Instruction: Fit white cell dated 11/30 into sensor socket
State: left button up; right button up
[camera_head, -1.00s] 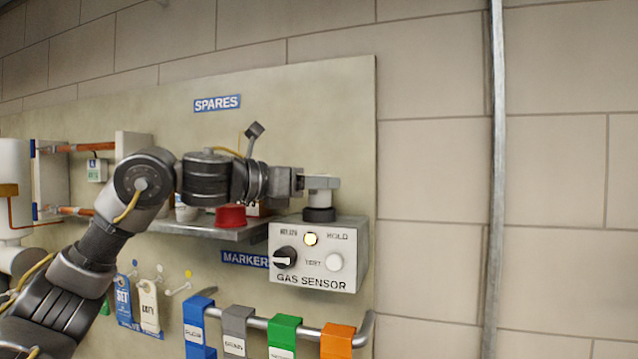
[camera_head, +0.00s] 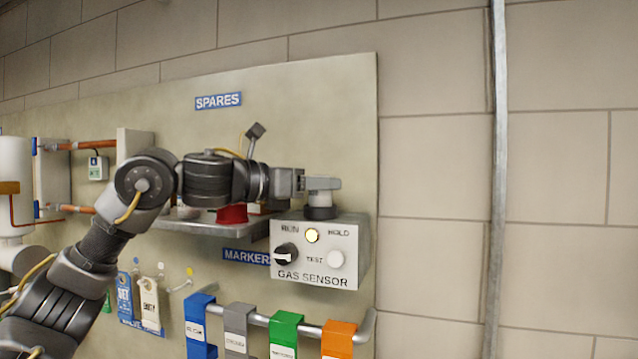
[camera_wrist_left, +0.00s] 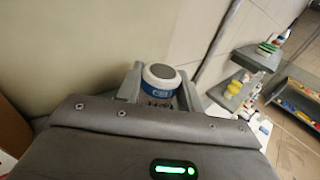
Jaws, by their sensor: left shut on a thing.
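My left gripper (camera_head: 322,184) is shut on a white cell (camera_head: 320,198), upright directly above the gas sensor box (camera_head: 314,262). Below the cell is the dark round sensor socket (camera_head: 320,213) on top of the box. The cell's lower end meets the socket in this view; I cannot tell how deep it sits. In the left wrist view the cell (camera_wrist_left: 161,77) shows a white rim, a grey round top and a blue band between the fingers. Its date is too small to read. My right gripper is not in view.
The spares shelf (camera_head: 205,227) left of the box holds a red item (camera_head: 232,214), partly behind my arm. A rail below carries blue, grey, green and orange markers (camera_head: 284,335).

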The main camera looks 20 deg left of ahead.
pick_arm(q)
jog(key=shift+f+b, duration=0.3)
jog(key=shift+f, duration=0.1)
dwell(0.5)
jog(key=o, duration=1.1)
jog(key=shift+c, duration=0.2)
jog(key=b+v, duration=0.5)
jog(key=v, duration=0.5)
jog(key=shift+s+a, duration=0.25)
jog(key=shift+s, duration=0.05)
